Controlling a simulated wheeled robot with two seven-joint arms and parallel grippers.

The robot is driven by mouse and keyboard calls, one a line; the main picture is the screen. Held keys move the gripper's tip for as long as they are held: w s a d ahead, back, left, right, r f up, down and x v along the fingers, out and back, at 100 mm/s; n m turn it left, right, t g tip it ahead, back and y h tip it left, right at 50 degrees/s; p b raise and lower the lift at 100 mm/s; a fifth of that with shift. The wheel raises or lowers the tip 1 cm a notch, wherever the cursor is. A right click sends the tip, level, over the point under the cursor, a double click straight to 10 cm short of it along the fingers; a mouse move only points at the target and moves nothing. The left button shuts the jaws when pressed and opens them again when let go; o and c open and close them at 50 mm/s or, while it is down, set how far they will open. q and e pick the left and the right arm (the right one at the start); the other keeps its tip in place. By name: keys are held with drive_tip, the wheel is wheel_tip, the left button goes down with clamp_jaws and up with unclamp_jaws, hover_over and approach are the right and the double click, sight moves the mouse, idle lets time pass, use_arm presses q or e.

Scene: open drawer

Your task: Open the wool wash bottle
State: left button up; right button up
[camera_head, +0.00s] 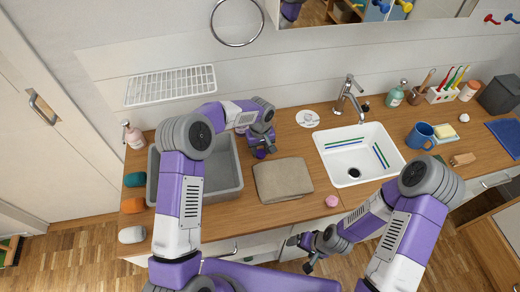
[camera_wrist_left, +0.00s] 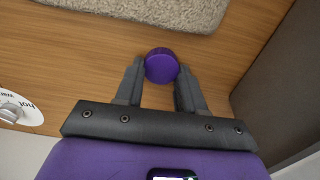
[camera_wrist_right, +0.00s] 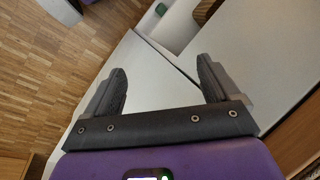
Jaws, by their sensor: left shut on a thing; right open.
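A small round purple cap (camera_wrist_left: 161,66) is between the fingertips of my left gripper (camera_wrist_left: 160,80). It also shows in the head view (camera_head: 261,154), low over the counter between the grey basin and the folded cloth. My left gripper (camera_head: 262,146) is shut on it. No bottle body shows beneath it, so I cannot tell whether it sits on a bottle. My right gripper (camera_head: 302,254) is open and empty in front of the counter's front edge. In the right wrist view, nothing is between its fingers (camera_wrist_right: 162,85).
A grey basin (camera_head: 228,178) is left of my left gripper and a folded beige cloth (camera_head: 283,180) is right of it. A white sink (camera_head: 335,135) lies further right. A pink pump bottle (camera_head: 133,136) and a green bottle (camera_head: 395,96) stand at the back.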

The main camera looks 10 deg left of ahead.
sight(260, 152)
use_arm(q)
drive_tip(key=shift+f, duration=0.15)
drive_tip(key=o, duration=1.2)
drive_tip(key=shift+c, duration=0.2)
drive_tip(key=shift+r, duration=0.2)
drive_tip(key=shift+r, duration=0.35)
wheel_tip(260, 152, up, 11)
drive_tip(key=p, duration=0.1)
drive_tip(key=shift+r, duration=0.2)
drive_tip(key=shift+s+f, duration=0.1)
